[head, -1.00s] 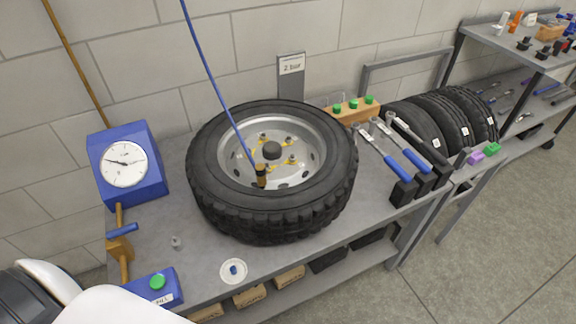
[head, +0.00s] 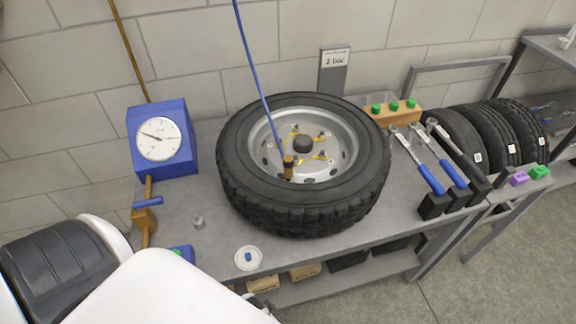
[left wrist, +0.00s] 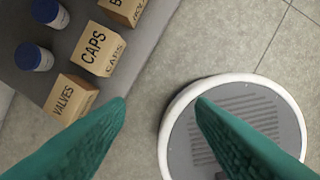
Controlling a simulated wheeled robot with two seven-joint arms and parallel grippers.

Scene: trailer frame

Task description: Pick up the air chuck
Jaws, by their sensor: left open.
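The air chuck (head: 288,168) is a small brass-coloured and dark piece at the lower end of a blue hose (head: 258,85). It hangs upright at the near inner side of the wheel rim; I cannot tell if it touches the rim. The tyre (head: 300,208) lies flat on the bench. My left gripper (left wrist: 160,100) shows in the left wrist view as two green fingers, apart and empty, above the floor beside the lower shelf. It is away from the chuck. In the head view my white arm covers the bottom left. My right gripper is not seen.
A blue gauge box (head: 180,152) stands left of the tyre. A white dish (head: 249,259) and a small grey cap (head: 198,222) lie in front. Boxes marked caps (left wrist: 95,50) and valves (left wrist: 70,100) sit on the lower shelf.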

